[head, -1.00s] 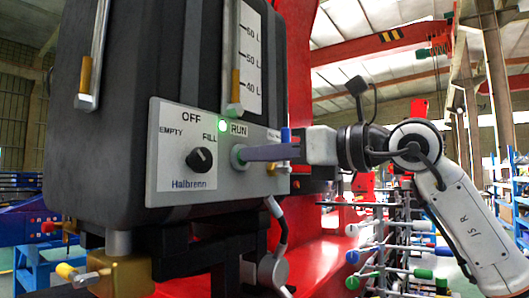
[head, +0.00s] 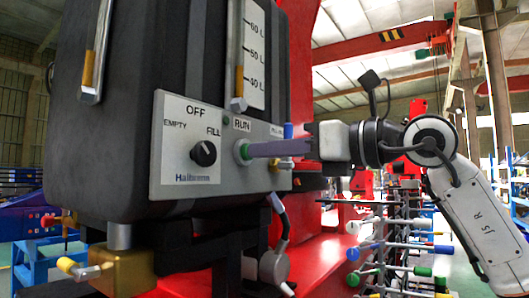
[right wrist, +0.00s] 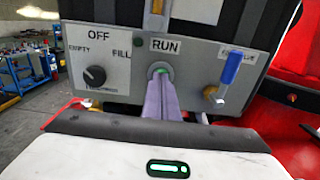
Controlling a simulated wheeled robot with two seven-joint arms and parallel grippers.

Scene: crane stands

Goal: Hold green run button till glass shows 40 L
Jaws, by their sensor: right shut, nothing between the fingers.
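The grey control panel (head: 172,180) is on the front of a black tank. Its green run button (head: 243,151) sits under the RUN label and also shows in the right wrist view (right wrist: 160,70). My right gripper (head: 252,149) is shut and empty, its purple fingers pointing at the button. The tips are at or just in front of its face; contact is unclear. The small lamp (head: 226,121) by RUN is dark. In the glass (head: 238,50), the amber column's top appears slightly above the 40 L mark. My left gripper is out of view.
A black knob (head: 203,153) stands left of the button, among OFF, EMPTY and FILL. A blue-handled valve (right wrist: 231,70) sits to the right. A second glass (head: 95,50) is at the tank's left. A rack of coloured-tipped rods (head: 385,250) stands below my right arm.

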